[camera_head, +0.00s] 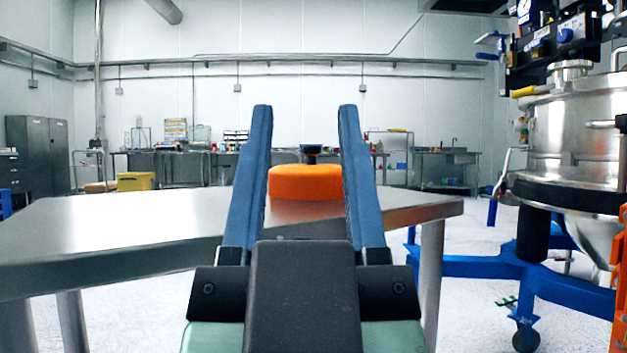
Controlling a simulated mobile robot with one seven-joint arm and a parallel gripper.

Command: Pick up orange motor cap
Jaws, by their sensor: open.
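The orange motor cap (305,183) is a low round orange piece with a small dark knob (312,151) showing above its top. It sits on the steel table near its right end. My gripper (306,110) points away from the camera toward the cap, with two long blue fingers spread apart. In the picture the cap appears between the fingers, and its left and right edges are partly hidden by them. No contact shows, and how far the fingertips are from the cap is hard to tell.
The steel table (120,225) is otherwise bare to the left. A steel sifter machine (572,140) stands at the right on a blue wheeled frame (470,267). Open pale floor lies between table and machine. Benches, a yellow bin (135,181) and grey cabinets (38,150) are far back.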

